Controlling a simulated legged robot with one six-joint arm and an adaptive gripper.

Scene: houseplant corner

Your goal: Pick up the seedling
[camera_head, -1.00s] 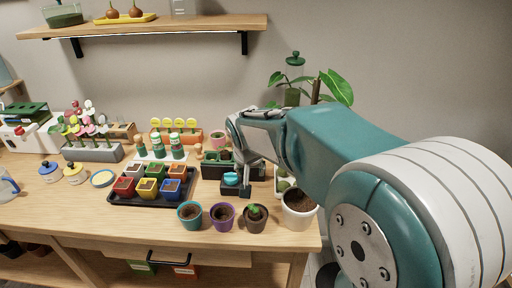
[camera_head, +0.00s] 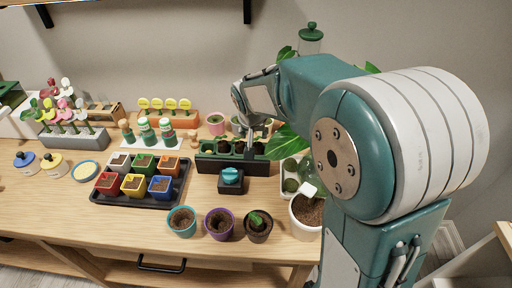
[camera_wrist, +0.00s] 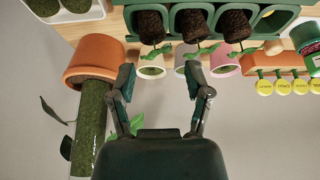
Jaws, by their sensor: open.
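Seedlings in dark soil plugs (camera_wrist: 192,25) with small green leaves sit in a row in a green tray (camera_wrist: 170,8) at the top of the wrist view. The tray (camera_head: 208,167) also shows in the head view, with dark plugs in its cells. A green sprout in a dark pot (camera_head: 258,225) stands at the table's front. My gripper (camera_wrist: 160,82) is open and empty in the wrist view, its fingers apart and clear of the plugs. In the head view my gripper (camera_head: 258,138) is above the tray's right part, which it partly hides.
A black block with a turquoise top (camera_head: 231,177) stands before the tray. A purple pot (camera_head: 220,224) and a teal pot (camera_head: 182,221) are in front. A black tray of coloured pots (camera_head: 122,201) is left. A terracotta pot (camera_wrist: 94,58) is beside my gripper in the wrist view.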

